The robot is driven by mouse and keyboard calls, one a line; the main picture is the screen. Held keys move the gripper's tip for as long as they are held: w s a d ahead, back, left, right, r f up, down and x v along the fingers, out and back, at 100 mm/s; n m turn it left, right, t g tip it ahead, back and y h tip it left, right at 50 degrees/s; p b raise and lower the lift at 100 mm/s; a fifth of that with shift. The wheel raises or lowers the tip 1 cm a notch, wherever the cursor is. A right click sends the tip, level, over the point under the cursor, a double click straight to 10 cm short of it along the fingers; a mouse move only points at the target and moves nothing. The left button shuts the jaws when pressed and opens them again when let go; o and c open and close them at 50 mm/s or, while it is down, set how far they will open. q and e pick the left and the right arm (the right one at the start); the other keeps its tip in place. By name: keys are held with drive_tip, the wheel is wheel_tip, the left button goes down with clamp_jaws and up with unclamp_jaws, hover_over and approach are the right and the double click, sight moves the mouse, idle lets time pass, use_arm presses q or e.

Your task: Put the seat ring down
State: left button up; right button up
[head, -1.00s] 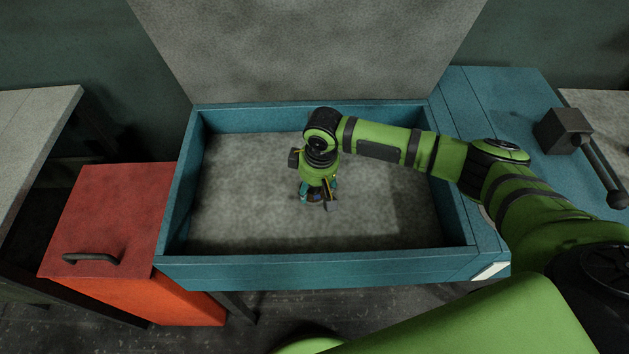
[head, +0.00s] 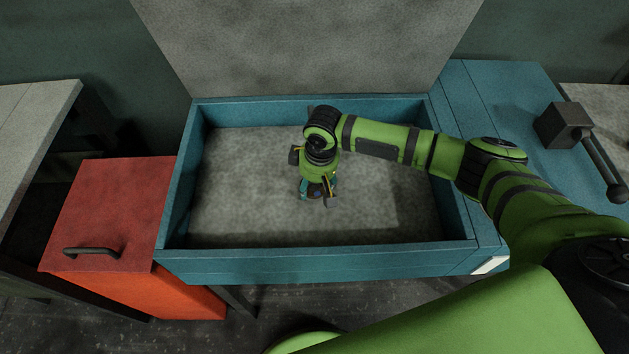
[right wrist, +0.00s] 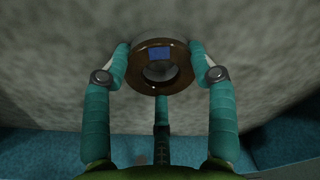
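The seat ring (right wrist: 179,80) is a brown, glossy ring with a blue patch on its upper part. In the right wrist view it sits between the two teal fingers of my right gripper (right wrist: 160,50), whose tips are against its left and right sides. In the head view my right gripper (head: 317,192) points down inside the blue-walled tray table (head: 320,265), near its middle. The ring shows there only as a small dark shape between the fingers. I cannot tell whether it touches the grey floor of the tray. My left gripper is not in view.
The tray's grey floor is bare around my gripper, with raised blue walls on all sides. A grey panel (head: 310,45) stands behind it. A red cabinet (head: 110,215) with a dark handle is at the left. A dark block with a lever (head: 563,126) sits on the blue bench at the right.

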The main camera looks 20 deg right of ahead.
drive_tip(key=shift+o, duration=1.3)
wheel_tip(320, 180, up, 12)
drive_tip(key=s, duration=0.1)
drive_tip(key=shift+d, duration=0.35)
